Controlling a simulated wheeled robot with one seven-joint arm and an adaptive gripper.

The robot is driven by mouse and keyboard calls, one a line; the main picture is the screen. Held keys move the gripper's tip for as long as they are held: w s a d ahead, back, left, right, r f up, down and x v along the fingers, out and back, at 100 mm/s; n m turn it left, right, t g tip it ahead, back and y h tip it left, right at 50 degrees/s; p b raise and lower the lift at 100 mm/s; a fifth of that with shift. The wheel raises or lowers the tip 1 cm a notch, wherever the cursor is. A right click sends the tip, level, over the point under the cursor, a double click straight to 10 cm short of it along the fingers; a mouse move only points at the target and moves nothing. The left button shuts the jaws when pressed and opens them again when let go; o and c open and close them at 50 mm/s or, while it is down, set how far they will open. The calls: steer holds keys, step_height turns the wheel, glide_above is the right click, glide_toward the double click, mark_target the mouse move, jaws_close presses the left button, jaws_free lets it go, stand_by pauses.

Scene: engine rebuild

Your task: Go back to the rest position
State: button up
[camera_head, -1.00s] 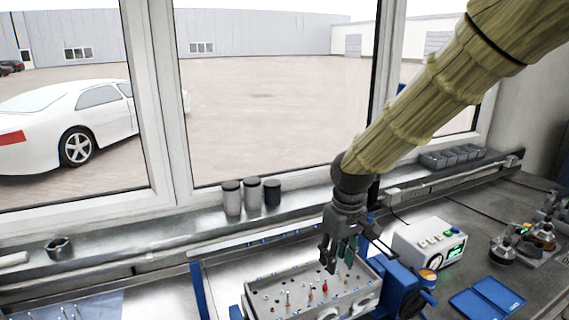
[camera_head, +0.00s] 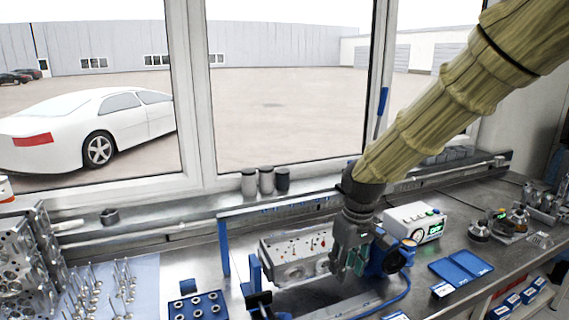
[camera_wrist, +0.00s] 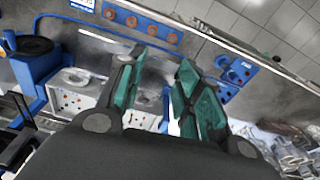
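My gripper (camera_head: 349,262) hangs from my sleeved arm at the right front of the cylinder head (camera_head: 290,268), which is held in a blue stand on the bench. In the wrist view my gripper's two green-lined fingers (camera_wrist: 160,95) are spread apart, with nothing seen between them. The cylinder head's side (camera_wrist: 75,102) shows to the left of the fingers in that view. Part of the head's right end is hidden behind my gripper in the head view.
A white box with a green display (camera_head: 415,222) stands right of my arm. A blue tray (camera_head: 461,269) lies farther right. Valves stand on a light mat (camera_head: 140,275) at left, near a blue ring holder (camera_head: 195,306). Several canisters (camera_head: 266,180) stand on the sill.

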steer(key=s+d+f+m+y+b, duration=0.1)
steer(key=s+f+b, duration=0.3)
steer(key=f, duration=1.4)
steer(key=s+f+m+b, duration=0.2)
steer(key=s+f, duration=0.5)
steer(key=f, duration=1)
steer(key=s+d+f+m+b, duration=0.1)
steer(key=s+d+f+b, duration=0.1)
steer(key=s+f, duration=0.9)
steer(key=s+d+f+m+g+h+b, duration=0.1)
steer(key=s+d+f+b, duration=0.2)
steer(key=s+f, duration=0.8)
steer(key=shift+s+d+f+m+h, duration=0.35)
steer(key=shift+s+d, duration=0.3)
steer(key=shift+d, duration=0.55)
